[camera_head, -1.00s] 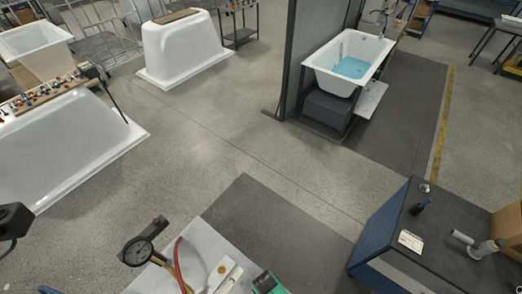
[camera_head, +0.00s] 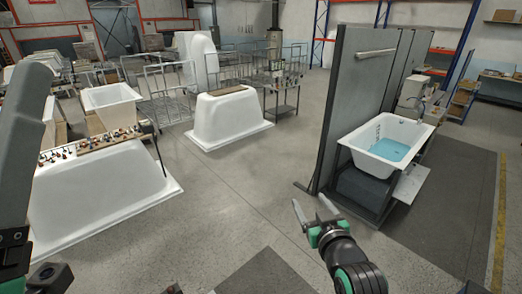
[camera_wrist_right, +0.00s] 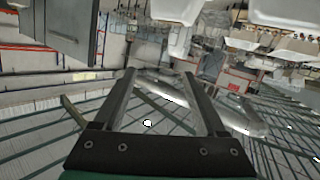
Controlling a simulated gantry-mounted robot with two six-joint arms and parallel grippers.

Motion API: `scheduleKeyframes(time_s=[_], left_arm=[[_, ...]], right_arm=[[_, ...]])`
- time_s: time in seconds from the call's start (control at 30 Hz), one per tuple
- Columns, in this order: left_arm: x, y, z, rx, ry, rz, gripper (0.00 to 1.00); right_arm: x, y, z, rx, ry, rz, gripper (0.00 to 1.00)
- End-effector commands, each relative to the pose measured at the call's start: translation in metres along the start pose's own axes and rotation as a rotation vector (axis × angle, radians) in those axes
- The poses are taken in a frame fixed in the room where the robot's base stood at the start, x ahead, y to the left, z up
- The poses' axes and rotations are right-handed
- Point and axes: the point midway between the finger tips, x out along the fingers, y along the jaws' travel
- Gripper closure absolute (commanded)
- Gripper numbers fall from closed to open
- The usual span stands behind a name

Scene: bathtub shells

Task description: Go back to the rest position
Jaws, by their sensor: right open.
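My right gripper (camera_head: 313,212) shows at the bottom centre of the head view, raised above the floor, with its two fingers apart and nothing between them. In the right wrist view its fingers (camera_wrist_right: 170,90) stand apart and empty. My left arm comes in at the left edge of the head view. Its gripper end is cut off at the lower left corner, so its fingers cannot be made out.
An upturned white tub shell (camera_head: 95,190) stands at left, with a row of small fittings (camera_head: 90,147) on it. Another upturned shell (camera_head: 228,118) stands behind. A tub with blue water (camera_head: 390,150) sits beside a grey partition (camera_head: 350,100). Floor between is clear.

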Motion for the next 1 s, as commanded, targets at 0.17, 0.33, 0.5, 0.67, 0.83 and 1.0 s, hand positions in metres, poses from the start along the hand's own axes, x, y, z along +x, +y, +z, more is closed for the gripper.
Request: scheduleKeyframes(time_s=[0.17,0.33,0.5,0.67,0.83,1.0], left_arm=[[0.0,0.0,0.0,0.0,0.0,0.0,0.26],[0.0,0.0,0.0,0.0,0.0,0.0,0.26],[0.0,0.0,0.0,0.0,0.0,0.0,0.26],[0.0,0.0,0.0,0.0,0.0,0.0,0.26],[0.0,0.0,0.0,0.0,0.0,0.0,0.26],[0.0,0.0,0.0,0.0,0.0,0.0,0.26]], right_arm=[[-0.082,0.046,-0.134,0.031,0.362,0.091,0.26],[-0.197,0.069,-0.225,0.052,0.707,0.148,0.26],[-0.297,0.067,-0.264,0.072,0.966,0.157,0.26],[-0.332,0.065,-0.271,0.098,1.059,0.145,0.26],[-0.33,0.065,-0.271,0.113,1.056,0.136,0.26],[-0.33,0.065,-0.27,0.112,1.055,0.137,0.26]])
